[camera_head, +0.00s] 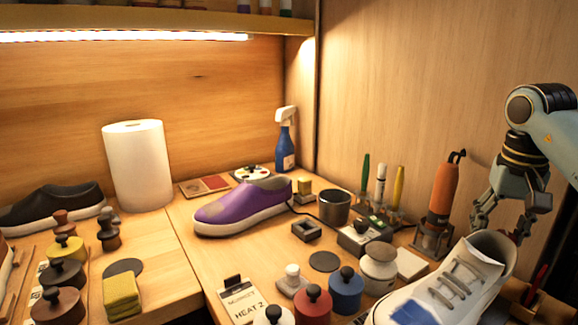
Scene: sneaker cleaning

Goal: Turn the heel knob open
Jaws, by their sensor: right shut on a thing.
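A white sneaker (447,285) with grey laces and a blue patch at its toe stands at the front right, heel toward the back right. My right gripper (503,229) reaches down from the right, right behind the sneaker's heel. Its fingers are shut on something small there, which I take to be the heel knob. The knob itself is hidden by the fingers and the shoe, so its turn position cannot be seen. My left gripper is not in view.
An orange tool (442,190) in a stand is close left of my right gripper. Pens (380,183) and a dark cup (335,207) stand further left. A purple shoe (243,204) is mid-table. Lidded pots (313,304) crowd the front. A wooden wall (440,90) rises behind.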

